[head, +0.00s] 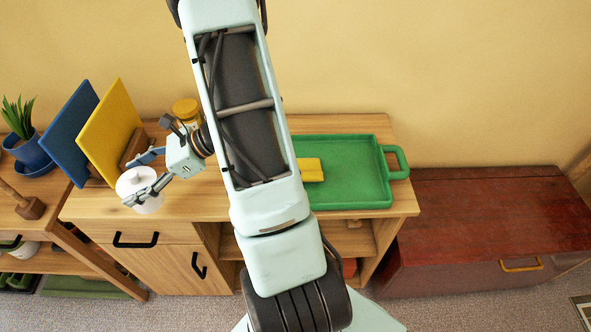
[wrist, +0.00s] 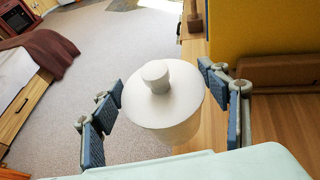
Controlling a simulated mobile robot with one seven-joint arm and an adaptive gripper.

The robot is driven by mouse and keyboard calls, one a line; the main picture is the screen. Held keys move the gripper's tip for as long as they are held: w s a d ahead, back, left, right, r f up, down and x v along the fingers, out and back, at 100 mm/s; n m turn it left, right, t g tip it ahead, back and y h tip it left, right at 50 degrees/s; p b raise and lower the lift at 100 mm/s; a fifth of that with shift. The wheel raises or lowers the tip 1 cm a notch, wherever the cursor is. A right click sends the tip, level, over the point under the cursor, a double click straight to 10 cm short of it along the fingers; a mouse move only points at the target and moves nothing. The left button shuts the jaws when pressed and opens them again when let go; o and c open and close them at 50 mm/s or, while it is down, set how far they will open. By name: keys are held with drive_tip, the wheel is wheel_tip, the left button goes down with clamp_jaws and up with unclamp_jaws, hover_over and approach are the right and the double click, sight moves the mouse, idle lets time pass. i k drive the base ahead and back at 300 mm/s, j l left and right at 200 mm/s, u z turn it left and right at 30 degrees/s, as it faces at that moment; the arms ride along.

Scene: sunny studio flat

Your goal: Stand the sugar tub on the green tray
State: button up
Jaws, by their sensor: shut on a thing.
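The sugar tub is a white round tub (head: 138,187) with a knobbed lid, near the left front of the wooden cabinet top. It also shows upright in the middle of the wrist view (wrist: 165,105). My gripper (head: 147,178) is shut on the tub, with one finger pad on each side in the wrist view (wrist: 168,106). I cannot tell whether the tub's base touches the cabinet top. The green tray (head: 353,181) lies on the right part of the cabinet top, its left part hidden behind my arm. A yellow block (head: 312,169) lies in it.
A yellow board (head: 108,130) and a blue board (head: 70,131) lean close behind the tub, by a brown block (head: 133,147). A yellow-lidded jar (head: 187,109) stands at the back. The tray's right half is clear. A red chest (head: 490,215) stands at right.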

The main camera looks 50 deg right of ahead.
sight(356, 171)
drive_tip(key=z, duration=0.9)
drive_tip(key=k+z, duration=0.3)
drive_tip(key=k, duration=0.2)
drive_tip(key=i+j, duration=0.15)
drive_tip(key=i, duration=0.15)
